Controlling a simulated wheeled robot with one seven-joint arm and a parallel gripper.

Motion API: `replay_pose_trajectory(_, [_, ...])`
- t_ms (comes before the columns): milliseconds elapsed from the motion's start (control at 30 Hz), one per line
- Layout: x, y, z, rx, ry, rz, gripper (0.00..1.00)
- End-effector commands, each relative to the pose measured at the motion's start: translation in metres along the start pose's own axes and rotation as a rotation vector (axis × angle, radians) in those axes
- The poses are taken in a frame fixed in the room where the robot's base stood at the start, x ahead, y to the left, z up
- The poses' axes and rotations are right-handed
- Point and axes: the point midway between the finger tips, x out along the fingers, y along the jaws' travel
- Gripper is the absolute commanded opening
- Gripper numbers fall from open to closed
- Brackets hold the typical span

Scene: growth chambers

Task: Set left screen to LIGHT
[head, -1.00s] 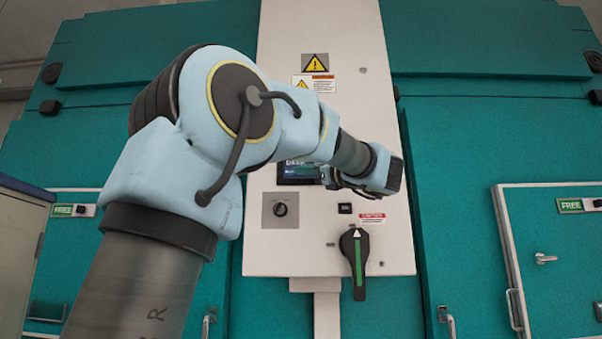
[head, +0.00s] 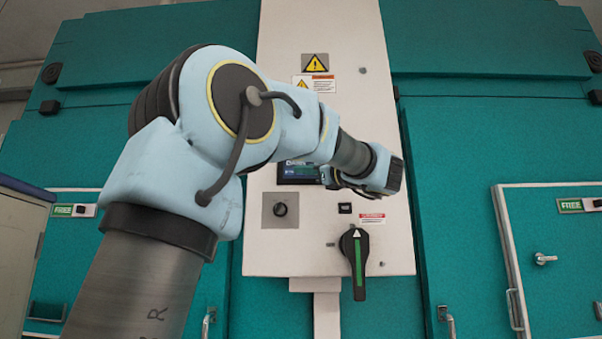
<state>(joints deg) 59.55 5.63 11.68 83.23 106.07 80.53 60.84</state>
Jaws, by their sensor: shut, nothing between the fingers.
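A dark screen (head: 297,172) with small lit text is set in the pale control panel (head: 300,255). My forearm covers its upper edge and my wrist (head: 370,172) reaches its right side. The text is too small to read, so I cannot tell which mode it shows. I cannot see a second screen on the panel; my arm hides part of that area. My wrist is in front of the panel, just right of the screen. My gripper's fingers are hidden behind the wrist, and I cannot tell whether they touch anything.
Teal chamber walls flank the panel, with FREE signs (head: 73,210) (head: 583,204) by the doors. A cabinet (head: 20,245) stands at far left.

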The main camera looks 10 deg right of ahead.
Motion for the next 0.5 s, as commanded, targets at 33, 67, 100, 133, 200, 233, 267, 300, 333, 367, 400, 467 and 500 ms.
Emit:
replay_pose_trajectory(33, [0.0006, -0.0004, -0.0003, 0.000, 0.000, 0.000, 0.00])
replay_pose_trajectory(67, [0.0010, -0.0007, -0.0005, 0.000, 0.000, 0.000, 0.00])
replay_pose_trajectory(100, [0.0019, -0.0012, -0.0009, 0.000, 0.000, 0.001, 0.00])
replay_pose_trajectory(133, [0.0027, -0.0017, -0.0013, 0.000, -0.001, 0.001, 0.00])
replay_pose_trajectory(200, [0.0046, -0.0028, -0.0024, 0.000, -0.001, 0.001, 0.00])
replay_pose_trajectory(233, [0.0053, -0.0033, -0.0029, 0.001, -0.001, 0.002, 0.00])
replay_pose_trajectory(267, [0.0058, -0.0036, -0.0034, 0.001, -0.001, 0.001, 0.00])
replay_pose_trajectory(300, [0.0063, -0.0040, -0.0039, 0.001, -0.001, 0.001, 0.00])
replay_pose_trajectory(333, [0.0063, -0.0041, -0.0041, 0.001, -0.001, 0.001, 0.00])
replay_pose_trajectory(367, [0.0063, -0.0041, -0.0041, 0.000, -0.001, 0.001, 0.00])
replay_pose_trajectory(400, [0.0062, -0.0041, -0.0041, 0.000, 0.000, 0.001, 0.00])
replay_pose_trajectory(467, [0.0061, -0.0041, -0.0041, 0.000, 0.000, 0.001, 0.00])
replay_pose_trajectory(500, [0.0061, -0.0041, -0.0041, 0.000, 0.000, 0.001, 0.00])
